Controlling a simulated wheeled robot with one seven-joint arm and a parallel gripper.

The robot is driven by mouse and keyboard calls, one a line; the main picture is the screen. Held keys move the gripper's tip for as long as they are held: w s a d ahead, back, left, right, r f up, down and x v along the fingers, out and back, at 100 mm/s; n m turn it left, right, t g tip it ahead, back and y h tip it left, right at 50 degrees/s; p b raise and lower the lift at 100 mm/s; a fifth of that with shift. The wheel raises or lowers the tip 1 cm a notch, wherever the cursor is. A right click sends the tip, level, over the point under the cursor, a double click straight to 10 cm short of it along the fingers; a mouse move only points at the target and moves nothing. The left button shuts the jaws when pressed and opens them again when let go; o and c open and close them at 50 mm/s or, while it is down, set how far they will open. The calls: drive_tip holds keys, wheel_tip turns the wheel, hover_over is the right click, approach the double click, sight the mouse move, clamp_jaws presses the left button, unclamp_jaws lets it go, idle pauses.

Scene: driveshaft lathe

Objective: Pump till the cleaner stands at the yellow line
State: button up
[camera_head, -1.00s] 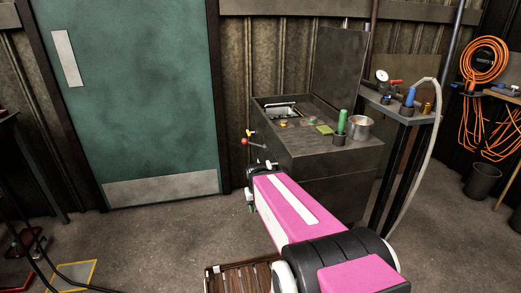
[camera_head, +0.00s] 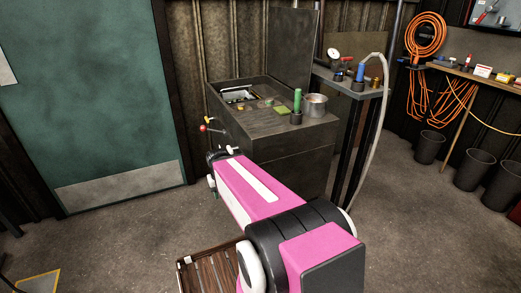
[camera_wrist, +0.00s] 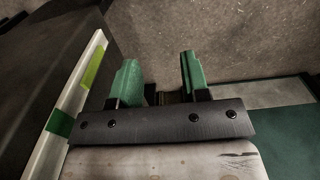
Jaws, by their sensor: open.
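The dark metal wash cabinet (camera_head: 290,150) stands open-lidded against the wall, with a basin (camera_head: 240,95) in its top. A lever with a red ball knob (camera_head: 203,128) and a yellow-tipped handle (camera_head: 209,119) stick out from its left side. In the wrist view a white strip (camera_wrist: 72,100) runs along a dark panel edge, with a yellow-green band (camera_wrist: 93,67) and a green band (camera_wrist: 60,123). I cannot make out a cleaner level. My gripper (camera_wrist: 160,72) has its green fingers apart with nothing between them, right of the strip. In the head view my arm mostly hides it.
A green bottle (camera_head: 297,103), a metal pot (camera_head: 315,105) and a green pad (camera_head: 281,110) stand on the cabinet top. A side stand (camera_head: 350,85) with a gauge and hose is to its right. A green door (camera_head: 95,90) is left. Open floor lies in front of the door.

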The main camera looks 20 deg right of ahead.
drive_tip(key=c, duration=0.4)
drive_tip(key=shift+w+r, duration=0.15)
drive_tip(key=shift+w, duration=0.2)
clamp_jaws()
drive_tip(key=w+d+r+t+y, duration=0.1)
drive_tip(key=w+d+r, duration=0.1)
drive_tip(key=w+r, duration=1.2)
drive_tip(key=w+d+r+t+y, duration=0.1)
drive_tip(key=w+d+r, duration=0.2)
drive_tip(key=w+r, duration=1.1)
wheel_tip(320, 180, up, 3)
drive_tip(key=shift+d+f+y, duration=0.1)
drive_tip(key=shift+d+y, duration=0.25)
drive_tip(key=shift+y, duration=0.05)
